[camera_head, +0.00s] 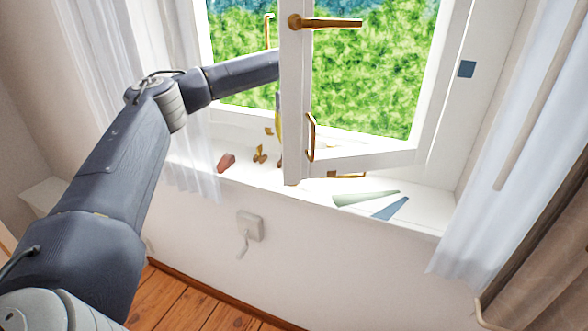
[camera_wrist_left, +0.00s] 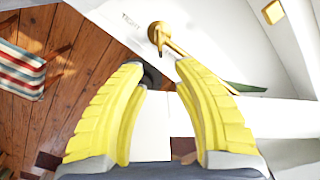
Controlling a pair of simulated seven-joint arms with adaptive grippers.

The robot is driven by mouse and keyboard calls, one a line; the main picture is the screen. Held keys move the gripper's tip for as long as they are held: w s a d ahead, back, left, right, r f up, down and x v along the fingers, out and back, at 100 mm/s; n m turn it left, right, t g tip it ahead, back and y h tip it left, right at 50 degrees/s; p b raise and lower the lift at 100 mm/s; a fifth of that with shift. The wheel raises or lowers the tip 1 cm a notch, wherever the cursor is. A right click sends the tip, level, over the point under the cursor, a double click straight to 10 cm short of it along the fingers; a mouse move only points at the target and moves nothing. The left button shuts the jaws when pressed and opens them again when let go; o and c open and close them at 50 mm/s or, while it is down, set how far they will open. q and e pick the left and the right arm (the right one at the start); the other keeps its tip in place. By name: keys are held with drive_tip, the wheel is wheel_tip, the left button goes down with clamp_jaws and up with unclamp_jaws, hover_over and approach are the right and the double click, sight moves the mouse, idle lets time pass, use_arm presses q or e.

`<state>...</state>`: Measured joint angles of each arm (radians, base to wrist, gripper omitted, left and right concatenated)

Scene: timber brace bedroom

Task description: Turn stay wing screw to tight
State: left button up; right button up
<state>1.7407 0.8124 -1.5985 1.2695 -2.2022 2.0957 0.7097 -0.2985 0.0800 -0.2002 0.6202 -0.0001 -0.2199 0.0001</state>
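In the left wrist view a brass fitting (camera_wrist_left: 158,35) with a rounded head sits on a white surface, and a brass rod runs from it towards the lower right. It looks like the stay and its wing screw. The printed word TIGHT is beside it. My left gripper (camera_wrist_left: 162,68) is open, its two yellow fingers apart just short of the fitting, with nothing gripped. In the head view my left arm reaches behind the white window sash (camera_head: 293,110), which mostly hides the gripper; a yellow finger (camera_head: 278,118) shows at its left edge. My right gripper is not in view.
The sash has a brass lever handle (camera_head: 325,22) and a brass pull (camera_head: 310,138). On the sill lie a green wedge (camera_head: 365,199), a blue wedge (camera_head: 390,208), a red block (camera_head: 226,162) and small brass pieces (camera_head: 260,155). Curtains hang at both sides.

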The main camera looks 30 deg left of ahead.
use_arm(q)
wheel_tip(320, 180, down, 10)
drive_tip(key=shift+f, duration=0.2)
drive_tip(key=shift+o, duration=0.3)
clamp_jaws()
idle(0.3)
